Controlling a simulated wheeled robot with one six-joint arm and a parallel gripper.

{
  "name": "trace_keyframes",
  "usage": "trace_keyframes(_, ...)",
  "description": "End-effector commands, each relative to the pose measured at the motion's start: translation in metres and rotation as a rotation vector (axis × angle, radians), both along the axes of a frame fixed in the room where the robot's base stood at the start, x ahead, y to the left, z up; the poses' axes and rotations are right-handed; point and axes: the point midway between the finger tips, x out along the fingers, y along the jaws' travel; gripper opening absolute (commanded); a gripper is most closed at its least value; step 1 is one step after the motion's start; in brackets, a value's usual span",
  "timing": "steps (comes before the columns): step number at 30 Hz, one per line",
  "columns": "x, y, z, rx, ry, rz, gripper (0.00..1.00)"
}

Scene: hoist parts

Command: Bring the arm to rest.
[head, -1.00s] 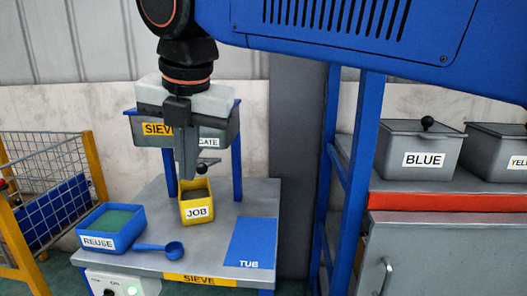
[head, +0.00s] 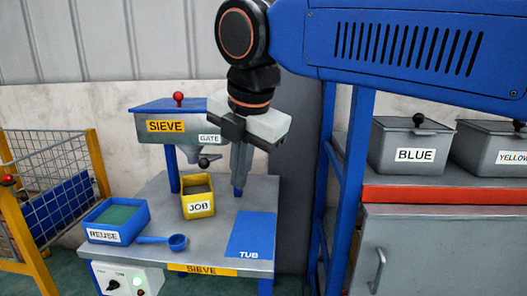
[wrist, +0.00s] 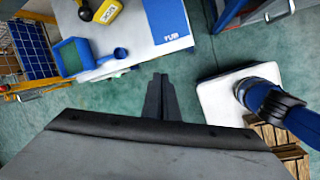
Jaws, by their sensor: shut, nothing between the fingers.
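My gripper (head: 238,182) hangs pointing down in the head view, shut and empty, in front of the right part of the sieve machine (head: 165,122). The closed fingers also show in the wrist view (wrist: 161,82), over bare green floor. My blue arm reaches in from the upper right. The yellow JOB tub (head: 198,207) stands on the sieve table (head: 150,257) under the gate, left of the gripper and apart from it. It has dark contents.
The blue REUSE tub (head: 112,236) and a blue scoop (head: 175,241) sit on the table, left of the blue TUB mat (head: 250,240). A yellow-framed wire cage (head: 45,165) is at left. A blue post and a shelf with the BLUE bin (head: 410,150) stand at right.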

Motion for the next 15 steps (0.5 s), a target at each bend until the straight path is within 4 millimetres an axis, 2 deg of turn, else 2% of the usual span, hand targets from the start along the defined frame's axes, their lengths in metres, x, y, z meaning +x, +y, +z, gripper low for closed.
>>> trace_keyframes(7,0.013,-0.082,-0.036,0.119,0.047,-0.432,0.0)
trace_keyframes(15,0.007,-0.166,-0.086,0.272,0.094,-0.938,0.0)
